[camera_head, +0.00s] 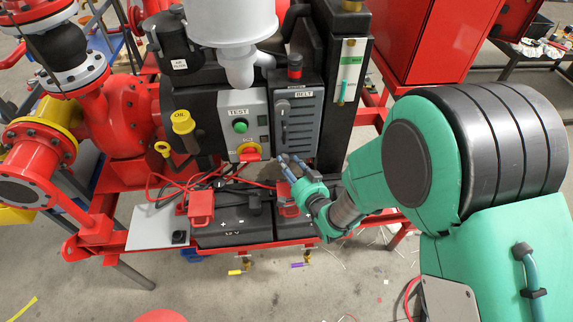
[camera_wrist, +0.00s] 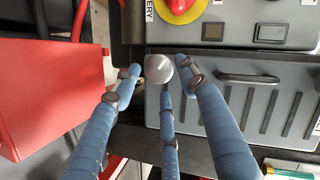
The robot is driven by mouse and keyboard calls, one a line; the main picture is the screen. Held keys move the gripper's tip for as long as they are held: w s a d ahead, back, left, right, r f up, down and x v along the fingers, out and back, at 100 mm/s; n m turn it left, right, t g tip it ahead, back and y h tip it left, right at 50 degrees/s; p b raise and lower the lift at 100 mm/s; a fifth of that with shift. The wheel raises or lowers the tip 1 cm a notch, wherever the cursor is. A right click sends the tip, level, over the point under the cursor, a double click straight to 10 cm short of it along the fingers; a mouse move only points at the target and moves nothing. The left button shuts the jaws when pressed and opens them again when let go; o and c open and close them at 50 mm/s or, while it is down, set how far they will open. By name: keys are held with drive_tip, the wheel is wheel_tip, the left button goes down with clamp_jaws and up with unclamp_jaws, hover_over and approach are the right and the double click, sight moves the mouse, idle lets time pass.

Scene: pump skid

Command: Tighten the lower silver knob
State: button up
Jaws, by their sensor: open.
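The silver knob (camera_wrist: 157,68) is a round, pale dome at the corner of the grey belt cover (camera_wrist: 262,88), in the wrist view. My gripper (camera_wrist: 160,80) has blue fingers spread around it, one on the left, one on the right and one below. Gaps show between the knob and the side fingers; whether the lower finger touches it I cannot tell. In the head view my gripper (camera_head: 289,162) is at the lower edge of the belt cover (camera_head: 298,118). The knob cannot be made out there.
The test panel (camera_head: 243,125) with its green button and red-yellow switch (camera_head: 249,151) stands just left of the cover. A red block (camera_wrist: 45,95) is close beside my fingers in the wrist view. Black batteries (camera_head: 232,222) and red cables (camera_head: 180,185) lie below.

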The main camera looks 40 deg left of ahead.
drive_tip(key=shift+x, duration=1)
drive_tip(key=c, duration=0.9)
drive_tip(key=shift+o, duration=0.2)
drive_tip(key=shift+r, duration=0.1)
drive_tip(key=shift+s+a+n+t+h+p, duration=0.3)
drive_tip(key=shift+n+t+h+p, duration=0.85)
drive_tip(key=shift+n, duration=1.5)
drive_tip(key=shift+s+a+n+t+h+p, duration=0.2)
drive_tip(key=shift+n+t+h+p, duration=1)
drive_tip(key=shift+n, duration=1.5)
drive_tip(key=shift+s+a+n+t+h+p, duration=0.3)
drive_tip(key=shift+n+t+h+p, duration=0.45)
drive_tip(key=shift+n+t, duration=1.3)
drive_tip(key=shift+w+n+g, duration=0.1)
drive_tip(key=shift+n+g, duration=0.3)
drive_tip(key=shift+n, duration=0.3)
